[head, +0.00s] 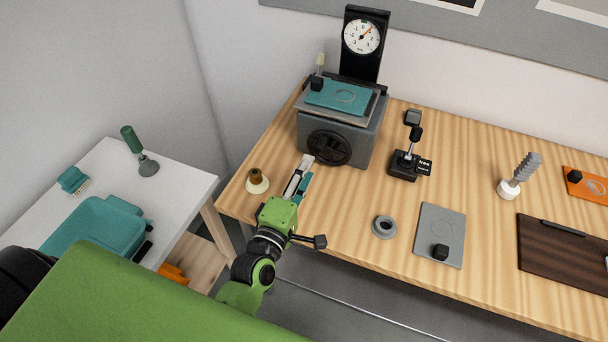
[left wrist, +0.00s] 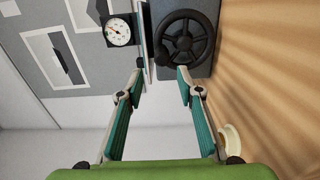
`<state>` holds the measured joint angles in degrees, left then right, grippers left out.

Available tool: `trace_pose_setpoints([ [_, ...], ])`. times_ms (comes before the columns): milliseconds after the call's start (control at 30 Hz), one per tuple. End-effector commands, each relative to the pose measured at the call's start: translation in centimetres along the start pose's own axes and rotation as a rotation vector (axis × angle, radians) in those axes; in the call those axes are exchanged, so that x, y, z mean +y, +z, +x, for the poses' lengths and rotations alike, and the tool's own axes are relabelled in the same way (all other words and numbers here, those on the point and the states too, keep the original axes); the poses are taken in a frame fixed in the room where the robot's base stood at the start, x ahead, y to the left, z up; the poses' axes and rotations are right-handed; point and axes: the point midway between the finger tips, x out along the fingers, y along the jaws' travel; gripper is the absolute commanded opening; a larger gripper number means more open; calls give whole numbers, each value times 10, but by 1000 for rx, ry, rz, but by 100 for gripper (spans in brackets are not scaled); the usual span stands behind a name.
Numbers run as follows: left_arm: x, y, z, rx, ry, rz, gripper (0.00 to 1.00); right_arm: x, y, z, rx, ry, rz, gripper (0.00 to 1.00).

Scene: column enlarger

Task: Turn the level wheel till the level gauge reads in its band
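The level wheel (head: 329,148) is a black spoked handwheel on the front of a grey box (head: 368,140) at the back left of the wooden table. It also shows in the left wrist view (left wrist: 184,40). The level gauge (head: 362,37) is a round white dial on a black upright behind the box; its needle points to the upper right, beside a small green mark. It shows rotated in the left wrist view (left wrist: 118,32). My left gripper (left wrist: 158,72) is open and empty, its fingers short of the wheel and apart from it. My right gripper is not in view.
A teal plate (head: 340,97) lies on top of the box. A small black lever stand (head: 405,165) is right of the box.

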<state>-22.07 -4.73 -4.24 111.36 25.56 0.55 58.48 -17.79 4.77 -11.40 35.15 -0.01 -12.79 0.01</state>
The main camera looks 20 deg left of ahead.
Motion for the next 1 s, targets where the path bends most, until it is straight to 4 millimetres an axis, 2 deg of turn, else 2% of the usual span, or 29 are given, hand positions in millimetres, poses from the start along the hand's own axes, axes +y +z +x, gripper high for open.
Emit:
trace_pose_setpoints([
  [67,0,0,9,0,2,0,33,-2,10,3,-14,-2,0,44],
  [167,-1,0,20,1,2,-1,33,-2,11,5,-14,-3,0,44],
  [400,-1,0,43,0,1,0,33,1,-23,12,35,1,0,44],
  [500,-1,0,53,1,1,-1,33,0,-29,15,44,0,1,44],
  [667,-1,0,68,0,1,0,33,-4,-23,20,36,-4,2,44],
  [1000,2,0,68,-1,-1,0,33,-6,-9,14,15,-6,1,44],
])
